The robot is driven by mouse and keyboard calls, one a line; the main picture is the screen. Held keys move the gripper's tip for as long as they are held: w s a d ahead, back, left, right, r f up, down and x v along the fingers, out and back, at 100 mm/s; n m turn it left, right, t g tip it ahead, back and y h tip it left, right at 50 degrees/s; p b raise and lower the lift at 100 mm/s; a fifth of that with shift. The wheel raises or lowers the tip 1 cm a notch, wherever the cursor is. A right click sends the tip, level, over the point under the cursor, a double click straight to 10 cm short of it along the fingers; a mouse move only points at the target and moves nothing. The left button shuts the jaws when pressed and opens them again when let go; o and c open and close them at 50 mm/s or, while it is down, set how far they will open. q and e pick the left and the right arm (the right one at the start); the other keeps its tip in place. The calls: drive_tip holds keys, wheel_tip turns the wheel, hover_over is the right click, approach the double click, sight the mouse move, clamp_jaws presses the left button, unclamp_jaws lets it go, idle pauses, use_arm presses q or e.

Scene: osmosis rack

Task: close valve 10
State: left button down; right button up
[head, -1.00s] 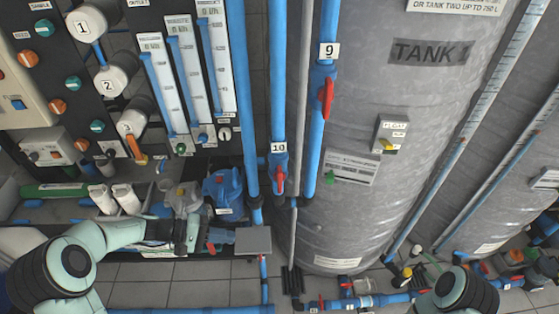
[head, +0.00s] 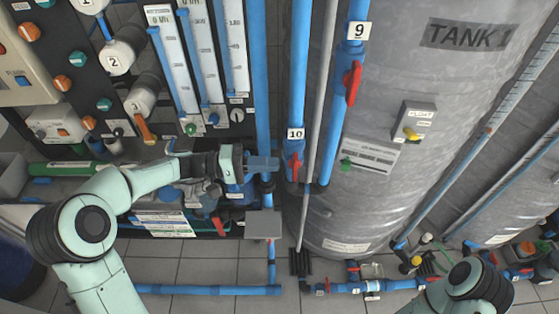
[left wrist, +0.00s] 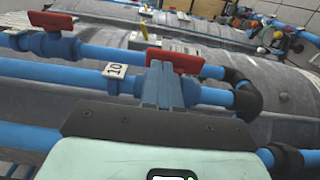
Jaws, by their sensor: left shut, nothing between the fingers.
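Valve 10 is a blue valve on a vertical blue pipe, under a white "10" tag (head: 295,134). Its red handle (head: 295,168) lies roughly along the pipe. In the left wrist view the red handle (left wrist: 185,63) also runs along the pipe, beside the "10" tag (left wrist: 115,71). My left gripper (head: 276,164) is shut and empty, just left of the handle in the head view. In the left wrist view its blue fingers (left wrist: 160,82) overlap the handle's near end. I cannot tell whether they touch it. My right gripper is out of view.
Valve 9 with a red handle (head: 352,82) is on the neighbouring blue pipe. A thin grey pipe (head: 318,110) runs between them. Tank 1 (head: 400,170) stands behind to the right. Flow meters (head: 172,65) and a grey box (head: 263,224) are to the left and below.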

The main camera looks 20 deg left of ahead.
sight(295, 168)
use_arm(q)
drive_tip(key=shift+x, duration=1.55)
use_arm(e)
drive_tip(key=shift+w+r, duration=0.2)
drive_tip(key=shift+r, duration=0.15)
